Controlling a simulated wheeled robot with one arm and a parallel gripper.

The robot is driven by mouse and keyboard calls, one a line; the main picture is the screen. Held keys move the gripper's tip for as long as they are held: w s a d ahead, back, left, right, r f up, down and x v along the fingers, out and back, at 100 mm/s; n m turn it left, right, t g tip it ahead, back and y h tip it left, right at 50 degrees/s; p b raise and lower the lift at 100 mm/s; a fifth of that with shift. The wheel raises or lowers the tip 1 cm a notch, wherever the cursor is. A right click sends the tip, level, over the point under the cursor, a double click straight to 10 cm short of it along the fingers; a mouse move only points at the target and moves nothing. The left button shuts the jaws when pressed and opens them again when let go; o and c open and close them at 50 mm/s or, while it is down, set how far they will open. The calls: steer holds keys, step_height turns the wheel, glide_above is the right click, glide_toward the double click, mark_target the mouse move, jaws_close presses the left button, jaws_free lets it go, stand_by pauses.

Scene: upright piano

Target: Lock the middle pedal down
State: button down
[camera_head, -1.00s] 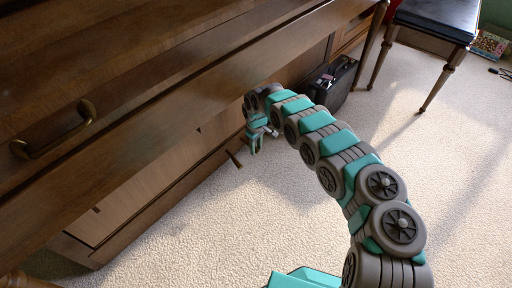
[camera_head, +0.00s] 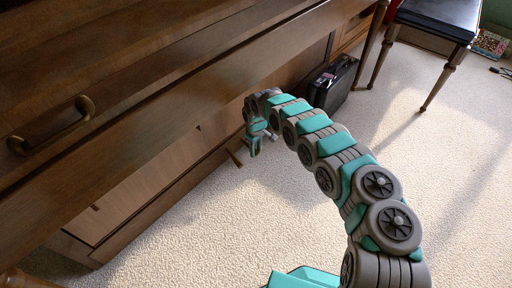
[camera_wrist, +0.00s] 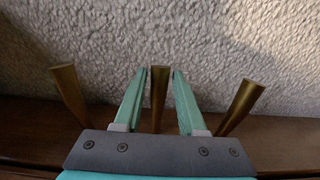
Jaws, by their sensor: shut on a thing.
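Three brass pedals show in the wrist view, sticking out from the dark wood base toward the carpet. The middle pedal (camera_wrist: 158,92) stands between the two green fingers of my gripper (camera_wrist: 160,73), which is shut on it. The left pedal (camera_wrist: 68,92) and the right pedal (camera_wrist: 242,102) are outside the fingers and apart from them. In the head view my gripper (camera_head: 254,147) is low at the piano's base, and one pedal (camera_head: 234,158) shows to its left. The other pedals are hidden there. I cannot tell how far the middle pedal is pressed.
The piano (camera_head: 120,130) overhangs the pedals, with a brass handle (camera_head: 52,132) on its front. A black case (camera_head: 334,84) stands on the carpet behind my arm. A stool (camera_head: 437,18) is at the upper right. The carpet (camera_head: 200,240) in front is clear.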

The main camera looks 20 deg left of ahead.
steer(key=shift+c, duration=2.4)
jaws_free()
steer(key=shift+s+d+f, duration=0.1)
steer(key=shift+d, duration=0.1)
step_height(320, 180, up, 8)
steer(key=shift+f+p, duration=0.1)
steer(key=shift+p, duration=0.55)
